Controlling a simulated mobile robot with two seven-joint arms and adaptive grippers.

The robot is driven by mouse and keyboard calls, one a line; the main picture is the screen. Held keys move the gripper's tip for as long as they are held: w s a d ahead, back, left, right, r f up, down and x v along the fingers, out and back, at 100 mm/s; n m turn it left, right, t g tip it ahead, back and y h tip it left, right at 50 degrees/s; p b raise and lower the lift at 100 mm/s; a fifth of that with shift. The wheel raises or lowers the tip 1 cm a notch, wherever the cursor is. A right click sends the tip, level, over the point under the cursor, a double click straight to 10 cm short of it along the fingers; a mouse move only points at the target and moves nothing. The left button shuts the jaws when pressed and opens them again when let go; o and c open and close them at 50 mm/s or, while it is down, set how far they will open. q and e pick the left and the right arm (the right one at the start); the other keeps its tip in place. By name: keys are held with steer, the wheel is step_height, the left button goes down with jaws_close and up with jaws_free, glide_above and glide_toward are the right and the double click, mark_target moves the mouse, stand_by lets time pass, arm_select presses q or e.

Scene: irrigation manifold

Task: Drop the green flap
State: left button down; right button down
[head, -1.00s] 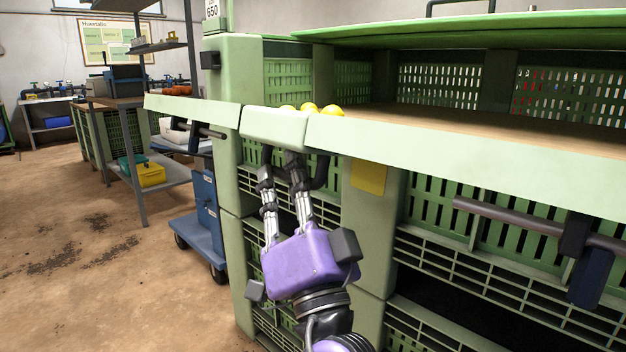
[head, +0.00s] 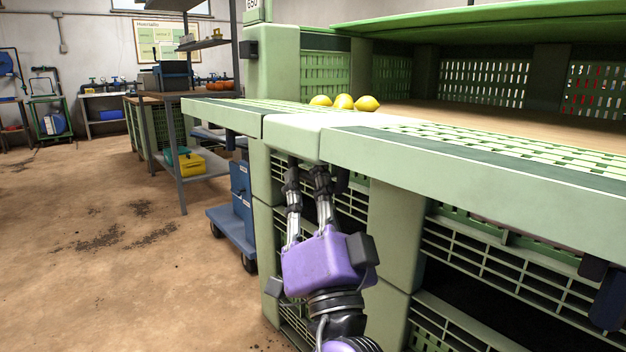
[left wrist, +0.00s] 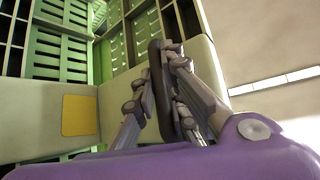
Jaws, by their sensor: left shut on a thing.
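The green flap (head: 480,175) is a wide pale green panel across the front of the big green crate. It leans outward, and its slotted inner face shows behind the pale rim. My left gripper (head: 307,172) is below the flap's thick middle block, with its fingers pointing up. In the left wrist view, my left gripper (left wrist: 170,92) is shut on a dark upright bar handle (left wrist: 157,75). In the head view the rim hides most of the handle. My right gripper is not in view.
Several lemons (head: 343,101) lie behind the flap on the brown surface. A green lid (head: 480,32) is above. A blue trolley (head: 238,215) stands close to the crate's left side. A shelf with a yellow bin (head: 191,165) is farther back. The floor at left is open.

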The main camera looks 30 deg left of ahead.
mark_target(317, 120)
arm_select(q)
steer(key=c, duration=1.8)
jaws_free()
steer(key=shift+w+d, duration=0.15)
steer(key=shift+w, duration=0.1)
steer(key=shift+o, duration=0.2)
steer(key=shift+s+r, duration=0.1)
steer(key=shift+r, duration=0.35)
step_height(317, 120, up, 9)
steer(key=shift+r, duration=0.15)
